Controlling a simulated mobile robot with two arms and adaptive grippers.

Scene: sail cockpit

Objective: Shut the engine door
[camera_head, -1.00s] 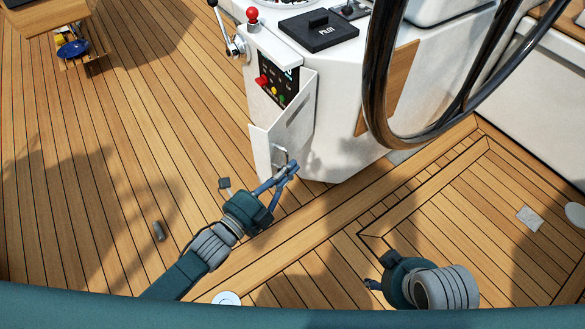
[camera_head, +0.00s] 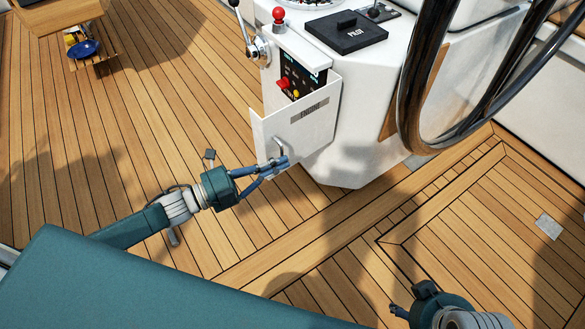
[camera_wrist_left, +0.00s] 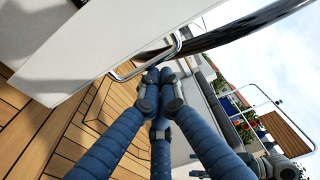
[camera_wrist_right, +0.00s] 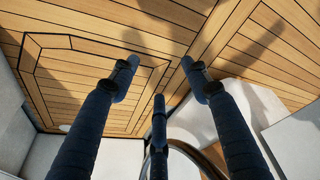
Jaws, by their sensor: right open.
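The engine door (camera_head: 305,122) is a white panel marked ENGINE on the front of the white steering console. It stands ajar, its left edge out from the console, with a control panel (camera_head: 298,80) of coloured knobs showing above and behind it. A metal loop handle (camera_head: 281,147) sits low on the door and also shows in the left wrist view (camera_wrist_left: 178,46). My left gripper (camera_head: 278,166) is at this handle, its fingers nearly together around the bar; the exact contact is partly hidden. My right gripper (camera_head: 400,312) is open and empty above the deck, fingers spread in its wrist view (camera_wrist_right: 165,80).
A large dark steering wheel (camera_head: 408,95) stands right of the door. The teak deck (camera_head: 130,130) at left is largely clear; a blue item (camera_head: 84,48) lies far left.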

